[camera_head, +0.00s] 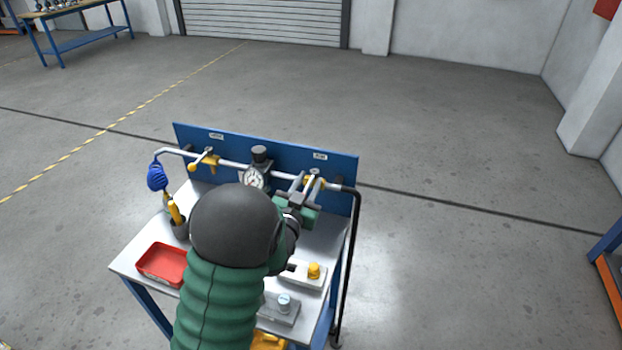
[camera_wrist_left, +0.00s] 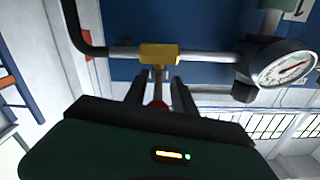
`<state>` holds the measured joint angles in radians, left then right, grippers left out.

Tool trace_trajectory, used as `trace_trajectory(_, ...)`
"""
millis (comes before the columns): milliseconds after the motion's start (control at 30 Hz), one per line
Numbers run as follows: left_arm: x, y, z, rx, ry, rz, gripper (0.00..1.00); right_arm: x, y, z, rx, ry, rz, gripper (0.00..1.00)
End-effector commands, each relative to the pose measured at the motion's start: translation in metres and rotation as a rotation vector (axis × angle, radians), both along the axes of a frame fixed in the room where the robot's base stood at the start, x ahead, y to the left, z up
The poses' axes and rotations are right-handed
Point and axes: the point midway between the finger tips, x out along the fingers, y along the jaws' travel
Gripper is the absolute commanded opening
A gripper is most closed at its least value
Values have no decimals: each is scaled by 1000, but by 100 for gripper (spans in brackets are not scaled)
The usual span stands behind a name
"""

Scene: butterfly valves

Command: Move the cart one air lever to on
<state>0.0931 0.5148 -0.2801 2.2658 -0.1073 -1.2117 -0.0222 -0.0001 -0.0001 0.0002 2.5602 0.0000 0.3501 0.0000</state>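The cart (camera_head: 130,258) has an upright blue panel (camera_head: 290,152) carrying a horizontal air pipe (camera_head: 232,164). A yellow valve with a lever (camera_head: 205,160) sits on the left of the pipe. Another yellow valve (camera_head: 315,182) sits on the right, and it also shows in the left wrist view (camera_wrist_left: 158,53). My left gripper (camera_head: 305,186) is at this right valve. In the left wrist view its fingers (camera_wrist_left: 159,92) are open, one each side of the valve's stem or lever, with gaps visible. The lever's far end is partly hidden. My right gripper is out of view.
A round gauge (camera_head: 253,179) sits mid-pipe, and also shows in the left wrist view (camera_wrist_left: 284,65). A black hose (camera_head: 347,265) hangs at the cart's right. A red tray (camera_head: 162,264), a blue coiled hose (camera_head: 157,177) and small fittings (camera_head: 314,270) occupy the cart.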

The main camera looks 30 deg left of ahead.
Motion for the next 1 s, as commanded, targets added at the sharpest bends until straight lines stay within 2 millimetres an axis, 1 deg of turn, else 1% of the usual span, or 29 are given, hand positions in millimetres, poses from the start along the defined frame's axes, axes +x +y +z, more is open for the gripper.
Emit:
trace_trajectory(33,1,0,0,0,0,-1,32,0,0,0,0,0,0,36)
trace_trajectory(67,1,0,-1,0,1,-1,29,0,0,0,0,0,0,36)
trace_trajectory(200,2,2,-2,-2,3,0,11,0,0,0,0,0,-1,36)
trace_trajectory(300,3,2,-3,-2,4,0,0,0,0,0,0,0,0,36)
trace_trajectory(1000,2,2,-4,-3,7,2,0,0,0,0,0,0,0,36)
